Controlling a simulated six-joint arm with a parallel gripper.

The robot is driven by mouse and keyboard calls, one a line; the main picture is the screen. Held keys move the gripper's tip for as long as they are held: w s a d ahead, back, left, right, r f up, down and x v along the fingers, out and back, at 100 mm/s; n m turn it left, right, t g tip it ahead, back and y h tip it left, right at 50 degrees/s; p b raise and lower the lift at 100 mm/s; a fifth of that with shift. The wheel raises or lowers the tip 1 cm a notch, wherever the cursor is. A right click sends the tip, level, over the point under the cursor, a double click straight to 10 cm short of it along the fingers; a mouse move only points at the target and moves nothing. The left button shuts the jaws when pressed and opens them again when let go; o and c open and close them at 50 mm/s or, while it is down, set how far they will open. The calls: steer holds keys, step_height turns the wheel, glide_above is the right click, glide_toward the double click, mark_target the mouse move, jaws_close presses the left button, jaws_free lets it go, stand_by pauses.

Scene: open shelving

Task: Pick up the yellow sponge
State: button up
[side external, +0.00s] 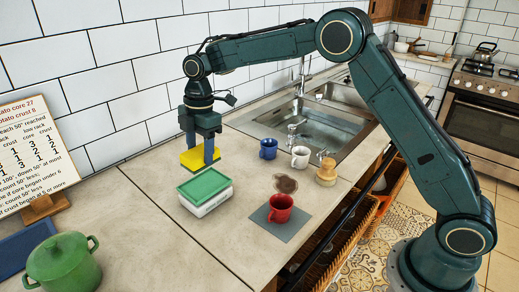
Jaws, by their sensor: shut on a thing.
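The yellow sponge (192,160) is a flat yellow block in the side external view, left of the middle. My gripper (204,158) points down and is shut on the sponge, with one finger in front of it. The sponge appears held above the counter, behind the container with the green lid; the exact gap beneath it is hard to tell. The far finger is partly hidden by the sponge.
A white container with a green lid (205,189) stands just in front of the sponge. A red mug (280,208) sits on a grey mat (293,228). Blue (268,149) and white (300,157) mugs stand by the sink (312,125). A green pot (63,265) is front left.

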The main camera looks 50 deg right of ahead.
mark_target(199, 151)
steer(key=shift+r, duration=1.6)
steer(key=o, duration=0.4)
steer(key=c, duration=0.3)
steer(key=shift+f, duration=1.8)
steer(key=shift+c, duration=0.2)
